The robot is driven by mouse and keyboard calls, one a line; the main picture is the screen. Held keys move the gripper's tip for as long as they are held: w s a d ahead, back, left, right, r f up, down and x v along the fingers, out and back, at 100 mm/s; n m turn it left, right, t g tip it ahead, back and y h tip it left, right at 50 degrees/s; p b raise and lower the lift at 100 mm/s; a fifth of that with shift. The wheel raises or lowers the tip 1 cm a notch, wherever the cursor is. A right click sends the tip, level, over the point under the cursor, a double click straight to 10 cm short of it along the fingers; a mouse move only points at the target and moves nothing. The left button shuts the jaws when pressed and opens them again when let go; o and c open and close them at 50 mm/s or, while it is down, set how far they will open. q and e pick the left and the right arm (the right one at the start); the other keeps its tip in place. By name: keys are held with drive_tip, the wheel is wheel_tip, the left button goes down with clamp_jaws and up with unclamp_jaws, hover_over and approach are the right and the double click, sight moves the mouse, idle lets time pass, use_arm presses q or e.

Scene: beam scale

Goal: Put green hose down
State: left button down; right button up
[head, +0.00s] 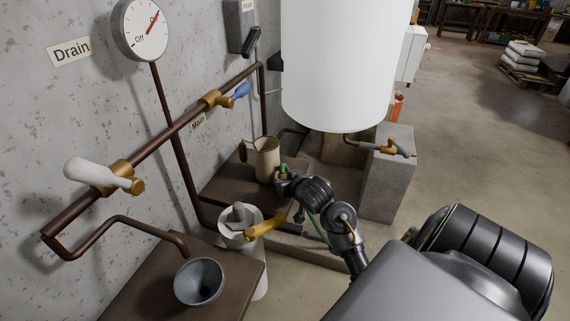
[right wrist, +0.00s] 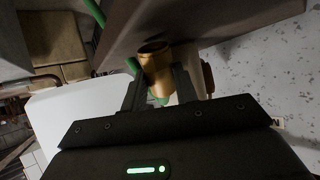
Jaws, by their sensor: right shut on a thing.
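The green hose (head: 284,168) shows as a small green end at my right gripper (head: 281,174), next to the beige jug, and as a thin green line along my forearm. In the right wrist view, my right gripper (right wrist: 160,82) has its two fingers on either side of a brass fitting (right wrist: 154,62), and the green hose (right wrist: 96,12) shows beside and behind it. The gripper is shut on the hose's end. Most of the hose is hidden. My left gripper is not in view.
A beige jug (head: 266,160) stands on a brown ledge (head: 222,195) close to my right gripper. A white tank (head: 343,65) hangs behind. Copper pipes (head: 177,128) run along the wall.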

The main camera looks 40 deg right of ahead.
drive_tip(key=o, duration=0.6)
drive_tip(key=shift+f, duration=0.15)
drive_tip(key=o, duration=0.5)
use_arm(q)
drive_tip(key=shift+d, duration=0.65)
use_arm(e)
drive_tip(key=shift+s+r+p, duration=0.25)
drive_tip(key=shift+r+p, duration=0.05)
drive_tip(key=shift+r, duration=0.1)
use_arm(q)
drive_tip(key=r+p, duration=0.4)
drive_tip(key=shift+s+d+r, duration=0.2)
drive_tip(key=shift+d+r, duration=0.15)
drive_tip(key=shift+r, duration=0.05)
use_arm(e)
drive_tip(key=v, duration=1.1)
drive_tip(key=shift+s, duration=0.25)
